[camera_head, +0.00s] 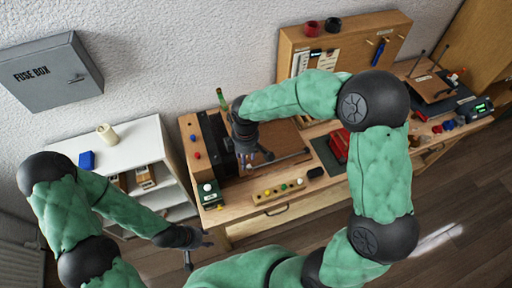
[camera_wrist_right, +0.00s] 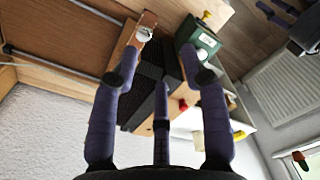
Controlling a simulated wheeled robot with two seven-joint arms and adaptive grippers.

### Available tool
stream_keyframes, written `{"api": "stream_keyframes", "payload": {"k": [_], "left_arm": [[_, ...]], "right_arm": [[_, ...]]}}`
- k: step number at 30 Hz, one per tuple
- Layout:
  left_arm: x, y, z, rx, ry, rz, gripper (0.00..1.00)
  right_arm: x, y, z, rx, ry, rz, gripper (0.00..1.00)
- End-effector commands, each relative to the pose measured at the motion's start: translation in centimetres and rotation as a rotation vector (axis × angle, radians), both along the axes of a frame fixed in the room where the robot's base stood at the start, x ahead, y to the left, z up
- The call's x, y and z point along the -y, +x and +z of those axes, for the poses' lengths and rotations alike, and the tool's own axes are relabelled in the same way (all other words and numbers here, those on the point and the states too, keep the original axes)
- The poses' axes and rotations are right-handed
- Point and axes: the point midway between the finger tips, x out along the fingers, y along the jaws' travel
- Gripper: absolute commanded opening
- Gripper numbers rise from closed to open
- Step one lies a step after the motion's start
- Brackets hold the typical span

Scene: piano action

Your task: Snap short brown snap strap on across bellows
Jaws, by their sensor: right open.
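The bellows appears as a black ridged block (camera_head: 213,133) at the left end of the workbench; its dark folds (camera_wrist_right: 150,92) also show in the right wrist view. A brown strip with a pale round disc (camera_wrist_right: 144,33) lies along the bellows edge there; I cannot tell whether it is the short snap strap or whether it is fastened. My right gripper (camera_head: 254,160) is over the bench just right of the bellows, its fingers (camera_wrist_right: 166,75) spread and empty. My left gripper (camera_head: 197,246) hangs in front of the white shelf, fingers apart, holding nothing visible.
A green box (camera_head: 208,193) with a white knob stands at the bench's front left. A strip with coloured knobs (camera_head: 278,190) lies along the front edge. A metal bar (camera_head: 280,161) crosses the brown board. A red object (camera_head: 340,145) and tool panel (camera_head: 294,45) are farther right.

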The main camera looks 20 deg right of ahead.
Motion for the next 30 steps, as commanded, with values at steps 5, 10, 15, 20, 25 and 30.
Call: {"api": "stream_keyframes", "payload": {"k": [5, 10, 15, 20, 25, 30], "left_arm": [[0.0, 0.0, 1.4, -0.001, 0.000, 0.001, 0.40], [0.0, -0.1, 1.3, -0.001, 0.000, 0.001, 0.40], [0.0, -0.1, 1.3, -0.001, 0.000, 0.001, 0.40], [0.0, 0.0, 1.3, -0.001, 0.000, 0.001, 0.40], [0.0, 0.0, 1.3, -0.001, 0.000, 0.001, 0.40], [0.0, 0.0, 1.3, -0.001, 0.000, 0.001, 0.40]], "right_arm": [[0.7, 0.4, 3.7, 0.013, -0.046, 0.070, 0.45], [0.8, 0.4, 2.7, 0.011, -0.052, 0.077, 0.45], [0.8, 0.4, -0.1, 0.008, -0.052, 0.076, 0.45], [0.8, 0.4, -2.9, 0.010, -0.050, 0.075, 0.45], [0.8, 0.4, -5.3, 0.011, -0.050, 0.074, 0.45], [0.8, 0.4, -6.7, 0.012, -0.049, 0.074, 0.45]]}}
